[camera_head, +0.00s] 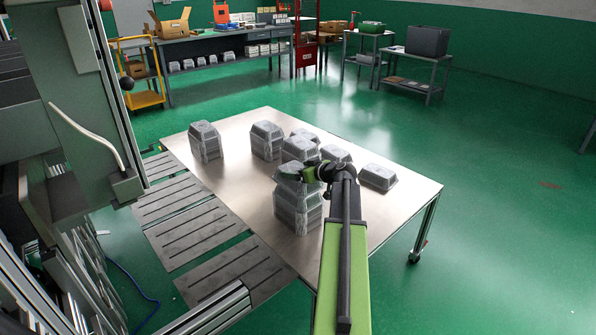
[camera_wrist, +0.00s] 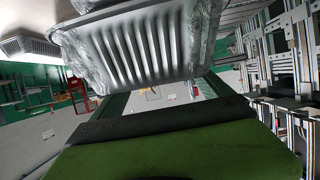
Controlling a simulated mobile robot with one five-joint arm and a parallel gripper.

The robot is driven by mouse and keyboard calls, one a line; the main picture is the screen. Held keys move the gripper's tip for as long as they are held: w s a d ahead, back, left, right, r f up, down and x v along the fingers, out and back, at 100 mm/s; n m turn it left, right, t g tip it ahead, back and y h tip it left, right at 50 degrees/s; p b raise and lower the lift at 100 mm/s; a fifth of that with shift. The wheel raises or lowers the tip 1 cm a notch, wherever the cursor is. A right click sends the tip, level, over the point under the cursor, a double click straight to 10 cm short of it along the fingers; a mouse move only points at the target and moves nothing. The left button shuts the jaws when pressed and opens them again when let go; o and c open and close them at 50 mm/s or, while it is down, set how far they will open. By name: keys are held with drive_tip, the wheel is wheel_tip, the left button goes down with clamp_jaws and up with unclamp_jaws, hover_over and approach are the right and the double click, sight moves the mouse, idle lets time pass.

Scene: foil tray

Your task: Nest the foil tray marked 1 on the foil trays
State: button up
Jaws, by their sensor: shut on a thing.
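My gripper (camera_head: 318,172) is shut on a foil tray (camera_head: 288,170) and holds it by its right side, over a stack of foil trays (camera_head: 298,212) at the front of the table. The held tray looks slightly tilted, close above the stack; I cannot tell whether they touch. In the wrist view the ribbed face of a foil tray (camera_wrist: 150,45) fills the top middle, close to my gripper. No mark 1 is readable. My gripper's fingertips are mostly hidden in both views.
More foil tray stacks stand on the metal table (camera_head: 235,180), at the back left (camera_head: 206,141) and back middle (camera_head: 267,140). A low foil tray (camera_head: 378,177) lies to the right. Others stand just behind the held tray. The table's left front is clear.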

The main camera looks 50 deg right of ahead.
wheel_tip(320, 180, down, 7)
drive_tip(key=b, duration=0.6)
drive_tip(key=shift+r, duration=0.1)
drive_tip(key=o, duration=0.9)
drive_tip(key=shift+o, duration=0.8)
drive_tip(key=p+v, duration=0.6)
drive_tip(key=v, duration=1.1)
drive_tip(key=shift+s+p, duration=0.25)
drive_tip(key=shift+p, duration=0.15)
